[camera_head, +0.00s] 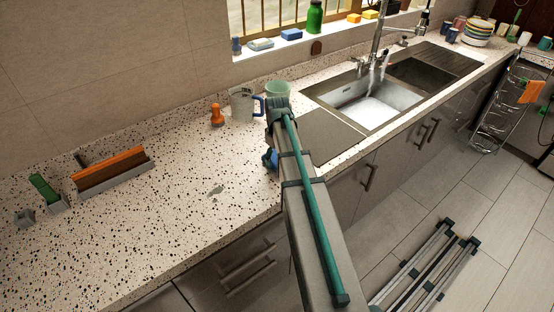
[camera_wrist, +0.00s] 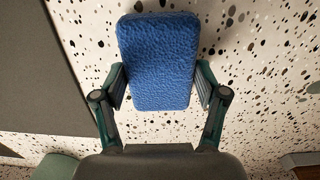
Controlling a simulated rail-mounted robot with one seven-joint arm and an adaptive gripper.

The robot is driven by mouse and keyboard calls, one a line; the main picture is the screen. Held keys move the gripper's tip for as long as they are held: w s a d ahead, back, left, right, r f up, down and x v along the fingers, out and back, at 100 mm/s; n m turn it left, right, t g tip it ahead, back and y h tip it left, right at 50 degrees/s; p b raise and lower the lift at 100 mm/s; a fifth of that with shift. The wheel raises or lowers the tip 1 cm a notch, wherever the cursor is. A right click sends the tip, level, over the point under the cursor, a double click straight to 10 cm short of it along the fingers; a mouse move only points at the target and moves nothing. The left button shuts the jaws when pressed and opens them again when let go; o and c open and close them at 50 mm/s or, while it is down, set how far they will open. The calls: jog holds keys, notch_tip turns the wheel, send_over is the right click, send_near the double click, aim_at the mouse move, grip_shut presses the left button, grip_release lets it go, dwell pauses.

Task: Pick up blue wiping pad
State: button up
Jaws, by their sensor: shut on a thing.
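The blue wiping pad (camera_wrist: 158,58) is a textured block between the two fingers of my gripper (camera_wrist: 160,88) in the wrist view. Both fingers press against its long sides, and my gripper is shut on it. The speckled counter shows behind the pad; I cannot tell whether the pad touches it. In the head view a small blue part of the pad (camera_head: 270,158) shows beside my arm, near the sink end of the counter. My arm hides most of my gripper there.
An orange brush (camera_head: 112,168) sits at the left. The counter between is mostly clear.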

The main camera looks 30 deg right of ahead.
jog(key=shift+r, duration=0.4)
jog(key=shift+r+b, duration=0.4)
jog(key=shift+r, duration=0.5)
jog(key=s+r+b, duration=0.1)
jog(key=s+r, duration=0.1)
jog(key=s+a+r+b, duration=0.1)
jog(key=s+r, duration=0.1)
jog(key=r, duration=0.1)
jog(key=shift+s+r, duration=0.35)
jog(key=shift+s, duration=0.05)
jog(key=s+a+r+b, duration=0.2)
jog(key=s+r, duration=0.2)
jog(key=s, duration=0.5)
jog(key=shift+r, duration=0.3)
